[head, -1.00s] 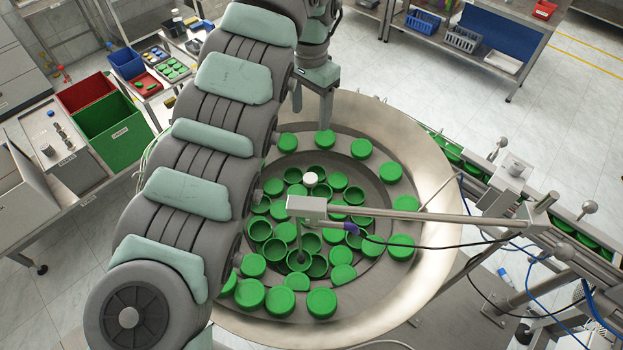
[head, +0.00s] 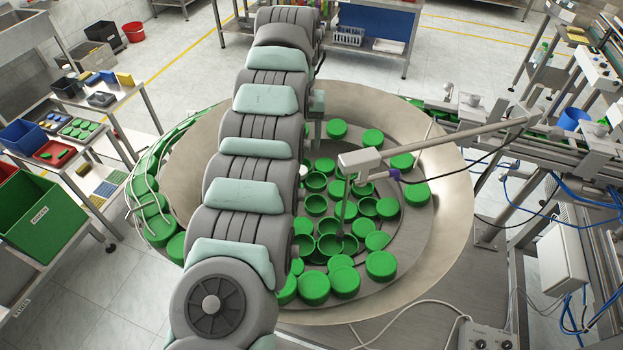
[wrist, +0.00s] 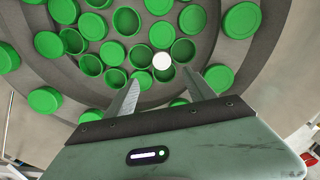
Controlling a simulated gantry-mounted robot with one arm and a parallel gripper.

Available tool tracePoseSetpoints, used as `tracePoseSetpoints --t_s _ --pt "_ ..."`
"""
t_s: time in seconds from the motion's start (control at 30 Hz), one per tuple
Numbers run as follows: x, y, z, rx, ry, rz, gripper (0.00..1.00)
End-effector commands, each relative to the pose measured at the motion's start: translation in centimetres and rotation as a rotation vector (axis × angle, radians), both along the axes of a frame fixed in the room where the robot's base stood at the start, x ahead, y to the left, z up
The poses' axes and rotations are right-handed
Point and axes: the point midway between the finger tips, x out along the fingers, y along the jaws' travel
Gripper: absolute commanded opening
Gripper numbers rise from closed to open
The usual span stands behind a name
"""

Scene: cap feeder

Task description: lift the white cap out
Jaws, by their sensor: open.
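The white cap (wrist: 162,61) lies among green caps (wrist: 127,21) in the round bowl, and shows clearly in the wrist view. My gripper (wrist: 160,77) is open and empty. In that view the white cap appears just beyond the fingertips, between their two lines, with no finger touching it. The height gap is hard to judge.
The metal feeder bowl (head: 450,215) has a wide sloping rim. A sensor block (head: 360,160) on a long rod (head: 455,137) reaches over the caps from the right, with a thin post below it. Green caps lie on the bowl's ledge. A conveyor (head: 500,120) runs off to the right.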

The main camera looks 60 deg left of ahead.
Motion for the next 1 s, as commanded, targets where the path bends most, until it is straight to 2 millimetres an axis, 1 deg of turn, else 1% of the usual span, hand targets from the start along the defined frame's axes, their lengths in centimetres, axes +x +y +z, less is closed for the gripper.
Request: tracePoseSetpoints --t_s 0.27,0.4,0.67,0.73,0.9,1.0 --pt "0.0 0.0 -2.4 0.000 -0.002 -0.002 0.63" --pt "-0.1 0.0 -4.2 -0.003 0.000 -0.002 0.63" --pt "-0.2 0.0 -5.5 -0.001 -0.002 -0.001 0.63" --pt "-0.4 0.0 -6.1 -0.004 0.000 0.000 0.63" --pt "-0.7 0.0 -8.7 -0.008 0.003 -0.003 0.63" --pt "-0.6 0.2 -9.9 -0.002 0.000 -0.002 0.63"
